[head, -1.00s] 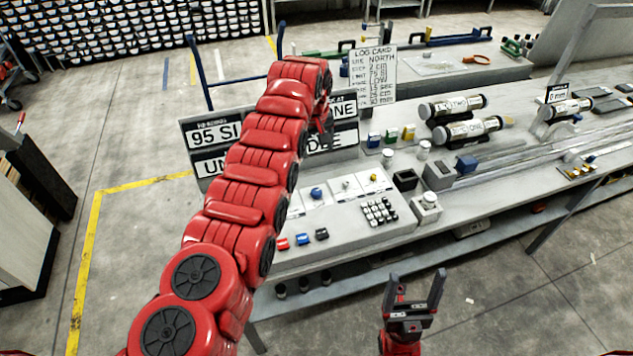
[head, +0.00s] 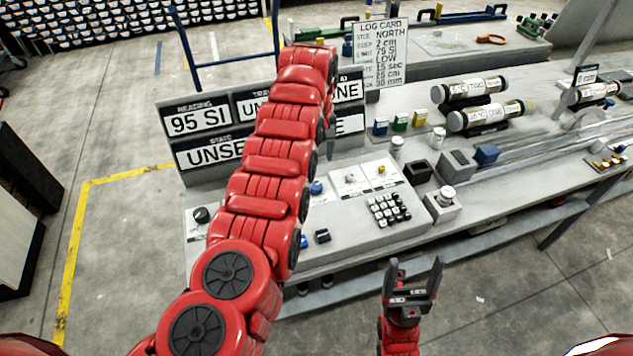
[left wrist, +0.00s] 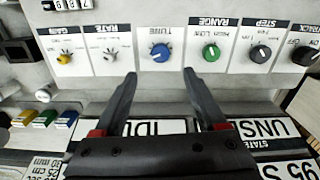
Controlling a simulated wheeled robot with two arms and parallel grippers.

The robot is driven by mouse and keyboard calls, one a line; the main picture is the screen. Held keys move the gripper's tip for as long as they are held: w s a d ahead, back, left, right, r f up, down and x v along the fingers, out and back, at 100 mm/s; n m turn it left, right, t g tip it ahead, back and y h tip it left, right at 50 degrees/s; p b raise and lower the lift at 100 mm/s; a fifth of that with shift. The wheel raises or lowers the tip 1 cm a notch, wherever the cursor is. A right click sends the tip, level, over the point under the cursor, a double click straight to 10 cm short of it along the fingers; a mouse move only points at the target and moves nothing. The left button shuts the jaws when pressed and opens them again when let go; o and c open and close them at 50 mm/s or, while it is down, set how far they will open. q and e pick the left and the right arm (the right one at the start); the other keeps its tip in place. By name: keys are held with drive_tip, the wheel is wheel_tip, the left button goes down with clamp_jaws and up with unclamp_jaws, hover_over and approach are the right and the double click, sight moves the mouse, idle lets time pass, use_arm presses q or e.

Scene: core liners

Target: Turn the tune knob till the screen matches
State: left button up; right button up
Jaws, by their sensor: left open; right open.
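The tune knob (left wrist: 160,52) is blue, under an upside-down TUNE label in the left wrist view; it also shows beside my arm in the head view (head: 317,187). My left gripper (left wrist: 160,76) is open, its two fingertips on either side of the knob's line but apart from it, with nothing between them. In the head view my left arm hides much of the panel and screens. The reading screen (head: 198,121) shows 95 SI. The state screen (head: 215,151) begins UNSE, the rest hidden. My right gripper (head: 414,275) is open and empty, in front of the bench.
A green range knob (left wrist: 212,53) and grey step knob (left wrist: 261,53) flank the tune knob on one side, a rate knob (left wrist: 110,53) on the other. A log card (head: 380,52) listing 75 SI stands behind. A keypad (head: 388,209) sits on the console's right.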

sight(316, 186)
use_arm(q)
wheel_tip(316, 186, down, 10)
drive_tip(key=shift+f, duration=0.1)
drive_tip(key=shift+c, duration=0.2)
